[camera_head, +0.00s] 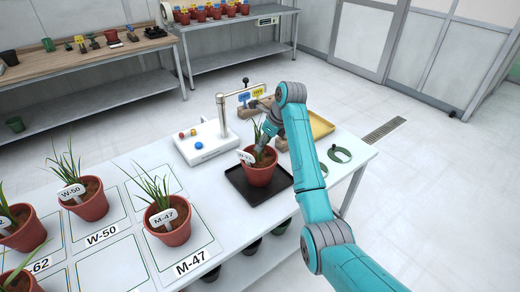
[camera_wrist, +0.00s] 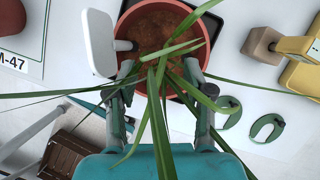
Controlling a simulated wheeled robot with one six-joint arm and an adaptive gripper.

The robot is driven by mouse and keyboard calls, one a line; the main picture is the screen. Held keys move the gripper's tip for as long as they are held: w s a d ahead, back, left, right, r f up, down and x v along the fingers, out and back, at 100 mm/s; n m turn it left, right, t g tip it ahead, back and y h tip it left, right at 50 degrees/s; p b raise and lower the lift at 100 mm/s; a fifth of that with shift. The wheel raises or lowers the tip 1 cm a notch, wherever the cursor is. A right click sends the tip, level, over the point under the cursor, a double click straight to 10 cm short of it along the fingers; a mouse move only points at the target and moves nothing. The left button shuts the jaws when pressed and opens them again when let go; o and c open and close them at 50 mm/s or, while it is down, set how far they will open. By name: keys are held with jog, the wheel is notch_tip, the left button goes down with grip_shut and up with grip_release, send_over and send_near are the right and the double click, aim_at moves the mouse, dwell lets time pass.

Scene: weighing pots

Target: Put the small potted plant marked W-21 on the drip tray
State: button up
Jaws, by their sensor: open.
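A small terracotta pot with a grassy plant (camera_head: 262,172) stands upright on the black drip tray (camera_head: 243,194). Its white tag (camera_head: 246,157) starts with W; the rest is too small to read surely. My gripper (camera_head: 264,142) is at the plant, just above the pot, partly hidden by leaves. In the wrist view the pot (camera_wrist: 150,32) is at the top, with the blank back of its tag (camera_wrist: 99,42) at left. My open gripper fingers (camera_wrist: 159,72) reach over the near rim, one on each side of the leaves. I cannot tell whether they touch the pot.
A balance scale (camera_head: 207,140) stands behind left of the tray. A yellow tray (camera_head: 320,125) is behind right, with green rings (camera_head: 340,154) in front of it. Potted plants marked M-47 (camera_head: 170,227) and W-50 (camera_head: 91,204) stand on labelled squares at left.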

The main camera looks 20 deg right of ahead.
jog(key=v, duration=0.7)
jog(key=shift+a, duration=0.1)
jog(key=shift+w, duration=0.1)
